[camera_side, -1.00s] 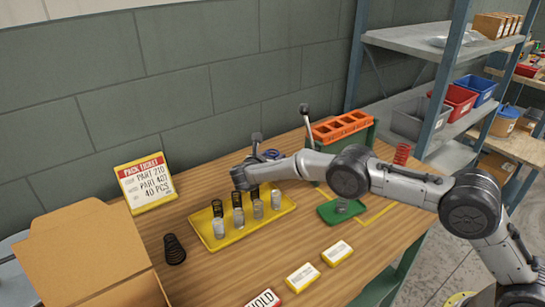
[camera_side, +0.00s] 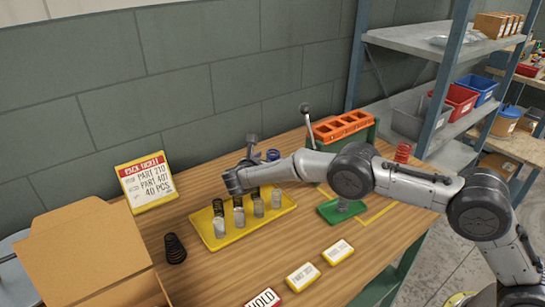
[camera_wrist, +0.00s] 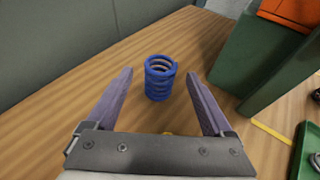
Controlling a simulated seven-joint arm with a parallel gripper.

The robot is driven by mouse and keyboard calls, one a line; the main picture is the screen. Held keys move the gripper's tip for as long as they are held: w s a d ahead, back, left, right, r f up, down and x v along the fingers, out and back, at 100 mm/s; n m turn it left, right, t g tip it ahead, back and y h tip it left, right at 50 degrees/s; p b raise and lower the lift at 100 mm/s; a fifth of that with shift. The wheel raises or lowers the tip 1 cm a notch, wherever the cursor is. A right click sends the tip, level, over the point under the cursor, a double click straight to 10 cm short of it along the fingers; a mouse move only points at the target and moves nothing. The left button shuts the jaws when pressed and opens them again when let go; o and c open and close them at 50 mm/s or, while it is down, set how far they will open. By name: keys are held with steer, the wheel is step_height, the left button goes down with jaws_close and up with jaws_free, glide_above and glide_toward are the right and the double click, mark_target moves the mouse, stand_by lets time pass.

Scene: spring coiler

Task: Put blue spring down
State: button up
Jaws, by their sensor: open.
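The blue spring (camera_wrist: 160,77) stands upright on the wooden bench in the wrist view. My gripper (camera_wrist: 159,73) is open, with one finger on each side of the spring and a visible gap to both. In the side view the blue spring (camera_side: 272,154) shows only partly, behind my arm. The end of my arm is at the back edge of the yellow tray there, and I cannot make out the fingertips.
The yellow tray (camera_side: 236,234) holds several black and silver springs. A black spring (camera_side: 175,248) stands left of it, by an open cardboard box (camera_side: 85,250). Right are a green tray (camera_side: 330,212), a red spring (camera_side: 403,152) and a green machine (camera_wrist: 245,55) with an orange top.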

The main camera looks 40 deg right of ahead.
steer(key=v, duration=0.8)
steer(key=w+r+n+t+y, duration=0.2)
steer(key=r+n+t+y, duration=0.15)
steer(key=r+n, duration=0.45)
steer(key=w+r+n+t+y, duration=0.25)
steer(key=r+n+t, duration=0.2)
steer(key=r, duration=0.75)
steer(key=s+r+n+y, duration=0.7)
steer(key=s+r+n, duration=0.25)
steer(key=n, duration=0.45)
steer(key=s+d+f+n+g, duration=0.3)
steer(key=s+f+n, duration=0.2)
steer(key=s, duration=0.8)
steer(key=s+d+f+n+g+h, duration=0.1)
steer(key=s+d+f+n+g, duration=0.2)
steer(key=s+n, duration=0.5)
steer(key=s+d+f+n+g, duration=0.4)
steer(key=s+f+n, duration=0.3)
steer(key=s, duration=1.1)
steer(key=shift+s+d+f+n, duration=0.2)
steer(key=shift+s+f+n, duration=0.05)
steer(key=shift+f+n, duration=0.1)
